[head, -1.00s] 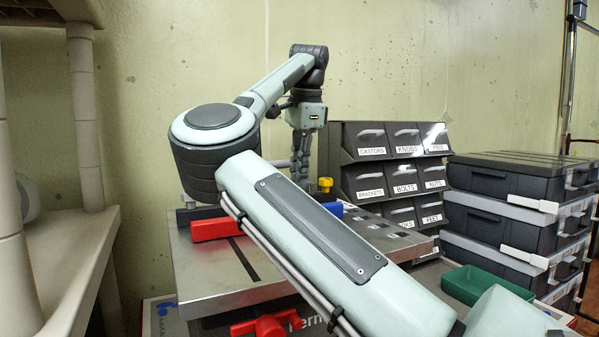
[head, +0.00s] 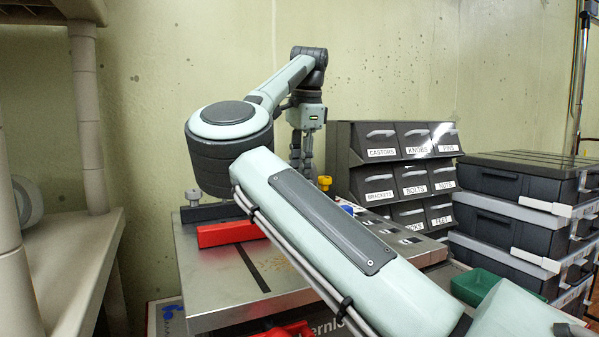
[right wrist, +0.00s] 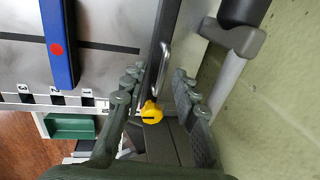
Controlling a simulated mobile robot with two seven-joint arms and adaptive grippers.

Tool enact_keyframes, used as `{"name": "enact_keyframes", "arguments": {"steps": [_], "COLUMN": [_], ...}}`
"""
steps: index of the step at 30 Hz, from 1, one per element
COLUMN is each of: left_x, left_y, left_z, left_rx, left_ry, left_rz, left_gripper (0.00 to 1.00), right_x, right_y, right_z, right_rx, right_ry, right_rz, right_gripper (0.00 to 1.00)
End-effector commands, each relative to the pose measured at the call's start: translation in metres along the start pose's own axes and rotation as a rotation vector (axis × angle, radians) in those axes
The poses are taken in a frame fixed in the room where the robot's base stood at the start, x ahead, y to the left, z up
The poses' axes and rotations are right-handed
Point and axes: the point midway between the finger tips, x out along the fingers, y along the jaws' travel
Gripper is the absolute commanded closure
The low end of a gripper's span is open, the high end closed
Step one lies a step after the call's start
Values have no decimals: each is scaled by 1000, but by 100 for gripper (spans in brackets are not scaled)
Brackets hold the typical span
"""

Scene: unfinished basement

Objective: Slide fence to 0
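A blue bar (right wrist: 58,45) with a red dot lies across the metal table, its near end by a number scale (right wrist: 70,97), between the 2 and 1 marks. It looks like the fence. In the head view a red bar end (head: 228,234) and a blue patch (head: 346,209) show; my arm hides the middle. My right gripper (head: 301,165) hangs at the table's back edge, pointing down. In the right wrist view its fingers (right wrist: 157,102) are spread, with a yellow knob (right wrist: 151,112) and a dark bar between them. My left gripper is out of view.
The dark bar (head: 205,213) runs along the table's back, with a grey knob (head: 193,196) at its left. Labelled bins (head: 405,180) and stacked cases (head: 510,215) stand right. A green tray (head: 474,286) sits front right. The wall is close behind.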

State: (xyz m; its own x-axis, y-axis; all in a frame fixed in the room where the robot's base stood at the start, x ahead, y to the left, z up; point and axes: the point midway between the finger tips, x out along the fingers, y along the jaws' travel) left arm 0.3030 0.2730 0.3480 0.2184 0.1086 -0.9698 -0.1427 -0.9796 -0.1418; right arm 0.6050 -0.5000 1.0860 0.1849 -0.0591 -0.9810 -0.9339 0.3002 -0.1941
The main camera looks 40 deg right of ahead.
Motion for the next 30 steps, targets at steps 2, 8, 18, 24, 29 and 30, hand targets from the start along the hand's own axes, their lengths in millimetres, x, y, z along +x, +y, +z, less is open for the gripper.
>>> {"name": "enact_keyframes", "arguments": {"steps": [2, 8, 18, 24, 29, 30], "left_x": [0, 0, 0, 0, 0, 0], "left_y": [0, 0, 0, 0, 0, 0], "left_z": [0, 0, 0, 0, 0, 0], "left_rx": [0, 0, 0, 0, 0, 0], "left_ry": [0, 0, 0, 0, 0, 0], "left_rz": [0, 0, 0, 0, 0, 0], "left_gripper": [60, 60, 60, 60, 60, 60], "right_x": [-8, -45, -107, -118, -119, -119], "right_y": [0, -1, 0, 0, 0, 0], "right_z": [0, 0, -1, -1, 0, 0], "right_rx": [-1, -2, -1, 0, 1, 1], "right_ry": [0, 0, 0, 1, 1, 1], "right_rz": [-2, -5, -2, 0, 0, 0], "right_gripper": [71, 71, 71, 71, 71, 71]}}
